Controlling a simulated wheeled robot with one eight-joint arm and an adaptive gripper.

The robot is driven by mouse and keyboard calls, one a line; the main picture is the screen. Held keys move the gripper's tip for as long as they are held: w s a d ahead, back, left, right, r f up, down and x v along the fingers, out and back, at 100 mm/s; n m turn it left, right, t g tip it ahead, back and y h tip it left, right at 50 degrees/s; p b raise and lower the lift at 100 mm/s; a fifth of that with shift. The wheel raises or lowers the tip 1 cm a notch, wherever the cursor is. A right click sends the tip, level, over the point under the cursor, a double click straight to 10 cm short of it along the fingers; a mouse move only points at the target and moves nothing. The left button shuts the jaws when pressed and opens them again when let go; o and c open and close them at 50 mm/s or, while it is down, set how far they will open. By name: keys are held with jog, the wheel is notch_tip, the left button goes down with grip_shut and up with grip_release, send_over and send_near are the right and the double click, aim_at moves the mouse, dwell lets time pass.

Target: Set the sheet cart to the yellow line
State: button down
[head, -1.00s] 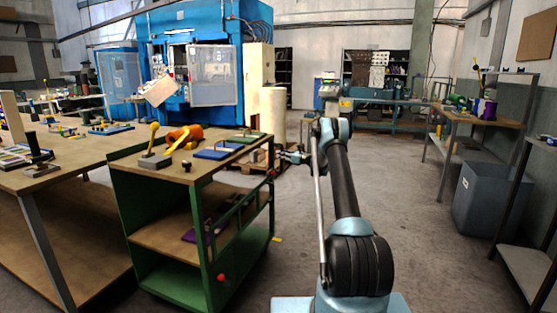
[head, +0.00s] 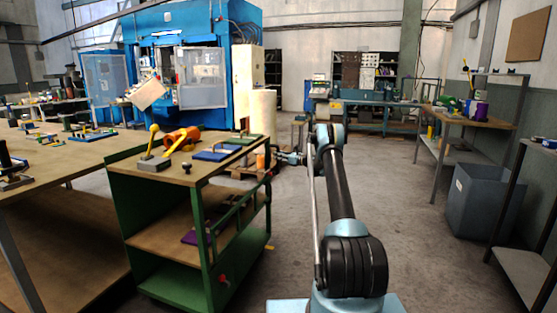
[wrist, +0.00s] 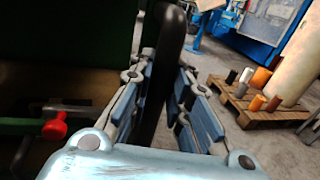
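The green sheet cart (head: 208,235) with wooden shelves stands at left centre in the head view. My gripper (head: 283,158) is at its right end, at handle height. In the wrist view, the cart's black handle bar (wrist: 164,85) passes between the fingers of my gripper (wrist: 160,105), which look closed around it; the exact contact is partly hidden. A small yellow mark (head: 269,247) shows on the floor just right of the cart; the rest of any line is hidden or out of view. A red knob (head: 223,280) is low on the cart.
A long wooden table (head: 65,165) stands close at left. A pallet (wrist: 255,108) with several rolls lies beyond the cart. A grey bin (head: 485,200) and benches line the right; the middle floor is clear.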

jog(key=c, duration=1.5)
grip_release()
jog(key=shift+a, duration=0.3)
jog(key=v, duration=1.2)
jog(key=shift+w, duration=0.1)
